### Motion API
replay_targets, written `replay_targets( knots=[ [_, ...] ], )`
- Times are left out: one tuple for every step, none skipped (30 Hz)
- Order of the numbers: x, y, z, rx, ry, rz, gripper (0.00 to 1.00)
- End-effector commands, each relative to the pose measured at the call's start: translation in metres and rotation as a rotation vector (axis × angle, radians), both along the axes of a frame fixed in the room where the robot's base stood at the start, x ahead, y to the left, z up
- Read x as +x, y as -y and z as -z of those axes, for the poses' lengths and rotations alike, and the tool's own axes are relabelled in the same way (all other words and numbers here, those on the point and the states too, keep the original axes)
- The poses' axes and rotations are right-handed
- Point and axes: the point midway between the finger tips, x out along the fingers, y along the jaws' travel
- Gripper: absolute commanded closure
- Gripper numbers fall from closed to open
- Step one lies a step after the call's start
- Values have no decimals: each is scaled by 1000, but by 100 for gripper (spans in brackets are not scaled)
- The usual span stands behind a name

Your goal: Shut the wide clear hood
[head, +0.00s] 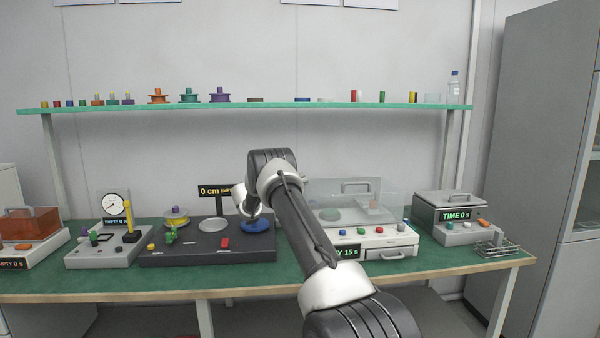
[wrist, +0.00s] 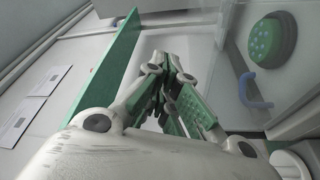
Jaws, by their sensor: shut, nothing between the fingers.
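The wide clear hood (head: 386,205) is a see-through cover on a white unit (head: 345,244) right of my arm in the head view. A grey handle (head: 357,186) shows near its top. My arm covers the hood's left side, and I cannot tell how far it stands open. My gripper (wrist: 169,68) is shut and empty in the wrist view, with green pads on its fingers. My forearm hides the fingertips in the head view. In the wrist view, clear panelling, a round green dotted disc (wrist: 272,40) and a blue curved piece (wrist: 254,90) lie to the right of the fingers.
The unit's front has coloured buttons and a drawer handle. A dark panel with a blue disc (head: 257,226) stands left of my arm; a grey lidded timer box (head: 450,207) and wire rack (head: 498,248) are right. A green shelf (head: 270,107) runs above the bench.

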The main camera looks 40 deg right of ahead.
Motion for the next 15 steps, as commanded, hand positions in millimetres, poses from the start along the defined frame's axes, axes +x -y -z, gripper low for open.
replay_targets(
  knots=[
    [-1, -1, 6, 0, -2, 0, 100],
    [-1, -1, 9, 1, -3, 0, 100],
    [-2, -1, 12, 1, -3, 0, 100],
    [-2, -2, 15, 1, -3, 0, 100],
    [-3, -2, 17, 0, -2, 0, 100],
    [-3, -2, 20, 0, -2, 0, 100],
    [-3, -2, 22, 0, -2, 0, 100],
    [-3, -2, 24, 0, -2, 0, 100],
    [-4, -2, 25, 0, -2, 0, 100],
    [-4, -3, 27, 0, -2, 0, 100],
    [-4, -3, 27, 0, -2, 0, 100],
    [-4, -3, 29, 0, -2, 0, 100],
    [-4, -3, 29, 0, -1, 0, 100],
    [-4, -3, 30, 0, -1, 0, 100],
    [-4, -3, 31, 0, -1, 0, 100]
  ],
)
